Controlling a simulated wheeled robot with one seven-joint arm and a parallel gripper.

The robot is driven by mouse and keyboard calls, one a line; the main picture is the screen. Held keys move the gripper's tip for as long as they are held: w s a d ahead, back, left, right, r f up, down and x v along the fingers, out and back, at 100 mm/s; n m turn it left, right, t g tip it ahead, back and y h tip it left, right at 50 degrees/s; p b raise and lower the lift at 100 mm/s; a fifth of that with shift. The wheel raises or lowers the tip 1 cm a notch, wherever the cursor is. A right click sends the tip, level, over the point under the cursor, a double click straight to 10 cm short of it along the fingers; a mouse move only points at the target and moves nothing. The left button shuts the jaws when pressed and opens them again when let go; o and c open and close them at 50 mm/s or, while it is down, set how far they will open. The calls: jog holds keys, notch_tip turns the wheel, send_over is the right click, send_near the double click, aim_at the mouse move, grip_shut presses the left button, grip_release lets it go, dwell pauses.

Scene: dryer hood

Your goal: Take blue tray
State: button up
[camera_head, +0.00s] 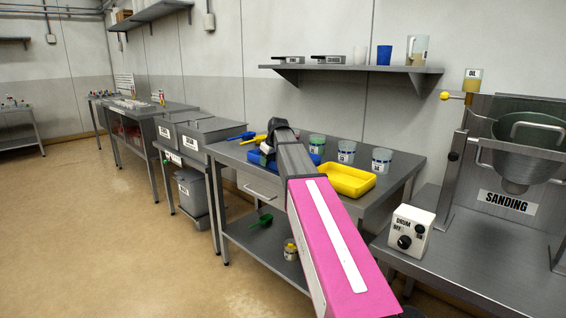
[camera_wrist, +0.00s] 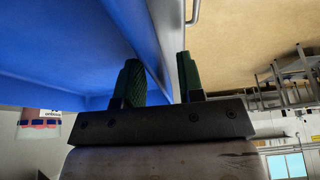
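The blue tray (camera_head: 316,158) lies on the middle table, partly hidden behind my arm in the head view. In the wrist view the blue tray (camera_wrist: 50,45) fills the upper left, close to the fingers. My gripper (camera_wrist: 161,82) has two green fingers standing apart. The tray's lighter side wall appears to run between them; I cannot tell whether either finger touches it. In the head view my gripper is mostly hidden by my own arm.
A yellow tray (camera_head: 347,180) and several labelled jars (camera_head: 346,151) stand on the same table, right of the blue tray. Blue (camera_head: 242,136) and yellow scoops (camera_head: 260,138) lie to the left. A shelf (camera_head: 350,69) hangs above. The sanding machine (camera_head: 520,150) stands at right.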

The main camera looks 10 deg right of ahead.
grip_shut()
jog(key=shift+r, duration=0.2)
